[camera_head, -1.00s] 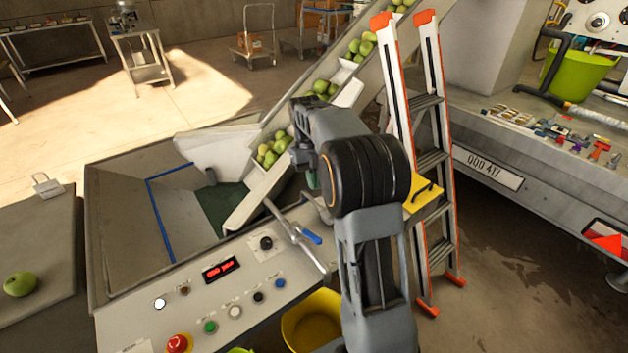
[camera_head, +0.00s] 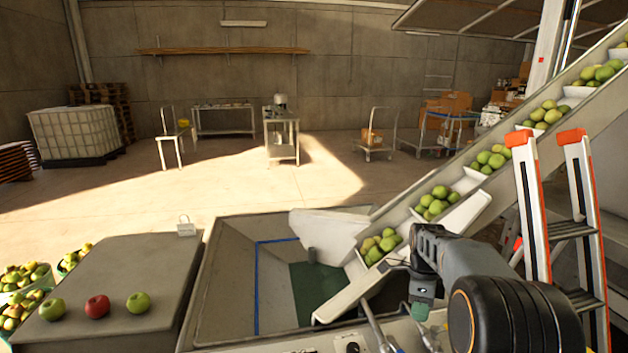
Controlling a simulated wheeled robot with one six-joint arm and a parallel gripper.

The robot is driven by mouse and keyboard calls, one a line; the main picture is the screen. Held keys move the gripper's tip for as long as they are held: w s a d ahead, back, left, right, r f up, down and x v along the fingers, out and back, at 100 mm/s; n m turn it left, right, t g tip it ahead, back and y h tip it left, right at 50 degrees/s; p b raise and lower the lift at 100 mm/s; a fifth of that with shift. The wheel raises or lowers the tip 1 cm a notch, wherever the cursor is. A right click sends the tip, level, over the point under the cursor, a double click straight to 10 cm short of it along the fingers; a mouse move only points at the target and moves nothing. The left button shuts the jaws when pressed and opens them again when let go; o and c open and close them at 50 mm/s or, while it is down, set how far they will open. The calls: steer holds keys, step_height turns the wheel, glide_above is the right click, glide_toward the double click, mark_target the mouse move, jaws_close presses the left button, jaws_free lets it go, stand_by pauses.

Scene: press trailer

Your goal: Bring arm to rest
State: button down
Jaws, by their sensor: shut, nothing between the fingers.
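My gripper (camera_head: 420,310) shows at the lower right, at the end of my grey and black arm. It points down over the edge of the control panel (camera_head: 330,343), beside the lever. Its fingers are small and partly hidden here; they look closed, and nothing shows in them. My arm is bent, with its large black joint near the bottom edge of the view.
A conveyor (camera_head: 465,215) carrying green fruit rises to the right from the hopper (camera_head: 225,265). An orange and white ladder (camera_head: 528,205) stands right of my arm. A grey table (camera_head: 120,290) at left holds three apples. Open floor lies behind.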

steer(key=s+a+r+n+t+p, duration=0.1)
steer(key=s+a+r+n+t, duration=0.1)
steer(key=s+n, duration=0.6)
steer(key=s+a+r+n+t+p, duration=0.1)
steer(key=s+a+r+n+t, duration=0.2)
steer(key=s+a+n, duration=0.4)
steer(key=s+n+t, duration=0.1)
steer(key=s+n, duration=0.1)
steer(key=n, duration=0.6)
steer(key=shift+s+n+t, duration=0.2)
steer(key=shift+n+t, duration=0.1)
